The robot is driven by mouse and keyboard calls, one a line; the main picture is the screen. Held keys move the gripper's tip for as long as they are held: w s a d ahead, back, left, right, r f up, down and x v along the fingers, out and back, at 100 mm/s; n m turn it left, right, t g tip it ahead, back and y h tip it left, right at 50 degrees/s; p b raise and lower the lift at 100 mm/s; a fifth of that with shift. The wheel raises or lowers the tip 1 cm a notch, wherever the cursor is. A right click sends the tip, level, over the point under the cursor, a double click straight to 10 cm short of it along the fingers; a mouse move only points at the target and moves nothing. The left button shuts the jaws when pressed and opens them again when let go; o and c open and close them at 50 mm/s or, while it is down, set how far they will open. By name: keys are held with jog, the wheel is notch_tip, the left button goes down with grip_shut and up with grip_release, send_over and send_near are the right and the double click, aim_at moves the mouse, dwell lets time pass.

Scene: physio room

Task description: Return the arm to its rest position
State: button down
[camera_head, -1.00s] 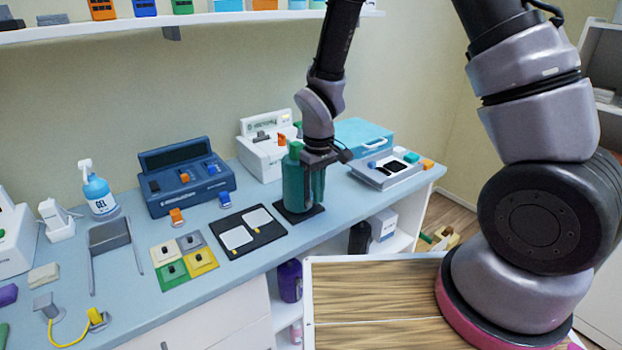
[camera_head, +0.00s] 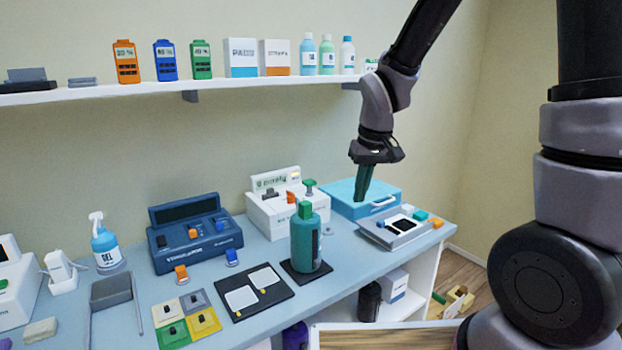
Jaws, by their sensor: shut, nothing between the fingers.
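My gripper (camera_head: 362,186) is shut and empty. It hangs pointing down in the air, above the right part of the counter, with the blue case (camera_head: 362,200) behind it in the picture. The arm reaches down to it from the upper right. A teal bottle (camera_head: 305,243) with a green cap stands upright on a black square mat (camera_head: 308,275) on the counter, to the left of my gripper and apart from it.
A white device (camera_head: 287,212) and a dark blue device (camera_head: 197,238) stand at the counter's back. A wall shelf (camera_head: 130,92) with boxes and bottles runs behind the arm. A grey tray (camera_head: 392,235) lies at the right. The air around my gripper looks clear.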

jog(key=s+d+r+m+t, duration=0.2)
jog(key=s+d+r, duration=0.3)
jog(key=r, duration=0.5)
jog(key=s+d+r+m+t, duration=0.3)
jog(key=s+d+r+m, duration=0.2)
jog(key=d+r, duration=0.3)
notch_tip(320, 180, up, 2)
jog(key=shift+s+d+r+y, duration=0.15)
jog(key=shift+s+y, duration=0.15)
jog(key=shift+s, duration=0.45)
